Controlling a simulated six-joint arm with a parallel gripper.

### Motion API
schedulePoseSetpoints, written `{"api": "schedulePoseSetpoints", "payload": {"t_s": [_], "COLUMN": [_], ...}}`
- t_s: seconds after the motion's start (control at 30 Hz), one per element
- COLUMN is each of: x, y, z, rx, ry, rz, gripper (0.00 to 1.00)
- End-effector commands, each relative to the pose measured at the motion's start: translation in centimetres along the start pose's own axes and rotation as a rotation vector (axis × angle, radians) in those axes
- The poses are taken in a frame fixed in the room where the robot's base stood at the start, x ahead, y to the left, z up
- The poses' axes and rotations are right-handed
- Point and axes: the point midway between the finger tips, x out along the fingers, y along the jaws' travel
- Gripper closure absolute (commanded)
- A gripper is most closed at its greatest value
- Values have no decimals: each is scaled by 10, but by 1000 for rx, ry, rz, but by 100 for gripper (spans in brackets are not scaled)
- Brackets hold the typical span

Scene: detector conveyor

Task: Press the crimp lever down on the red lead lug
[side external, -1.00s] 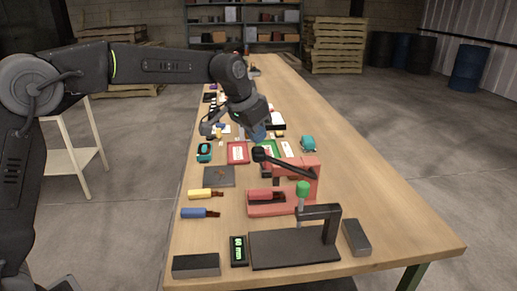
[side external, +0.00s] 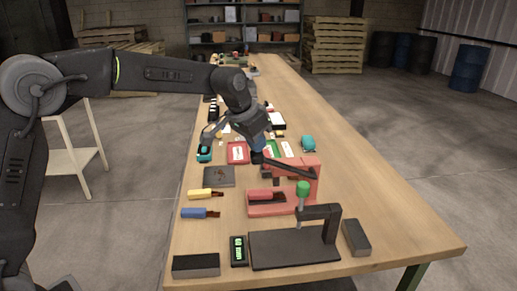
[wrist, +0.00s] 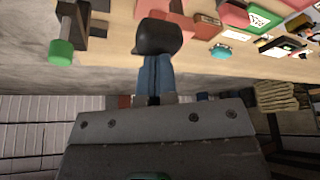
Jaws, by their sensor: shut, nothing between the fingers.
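The red crimp press (side external: 309,184) stands on the table. Its black lever (side external: 290,169) slopes up to the left from the press, ending in a round black knob (side external: 256,158). The red lead lug (side external: 260,194) lies at the press's base, below the lever; its exact seating is unclear. My gripper (side external: 259,147) is shut, with its blue fingertips at the top of the knob, seemingly touching it. In the wrist view the closed blue fingers (wrist: 156,75) meet the black knob (wrist: 158,37), which hides their tips.
A green-knobbed stand (side external: 303,188) on a dark plate (side external: 290,250) is nearer the camera. Yellow (side external: 201,194) and blue (side external: 195,213) lugs lie left of the press. Red (side external: 238,153) and green trays sit behind. The table's right side is mostly clear.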

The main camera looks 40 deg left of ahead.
Motion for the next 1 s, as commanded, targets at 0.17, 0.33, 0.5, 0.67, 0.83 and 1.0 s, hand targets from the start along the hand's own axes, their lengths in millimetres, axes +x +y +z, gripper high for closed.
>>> {"api": "schedulePoseSetpoints", "payload": {"t_s": [0.17, 0.33, 0.5, 0.67, 0.83, 1.0], "x": [10, 18, 26, 33, 41, 48], "y": [1, 1, 1, 2, 2, 3], "z": [4, 7, 11, 13, 16, 19], "rx": [1, 0, 0, -1, -1, -1], "ry": [-4, -4, -4, -3, -2, -1], "rz": [1, 2, 2, 3, 4, 5], "gripper": [100, 100, 100, 100, 100, 100]}}
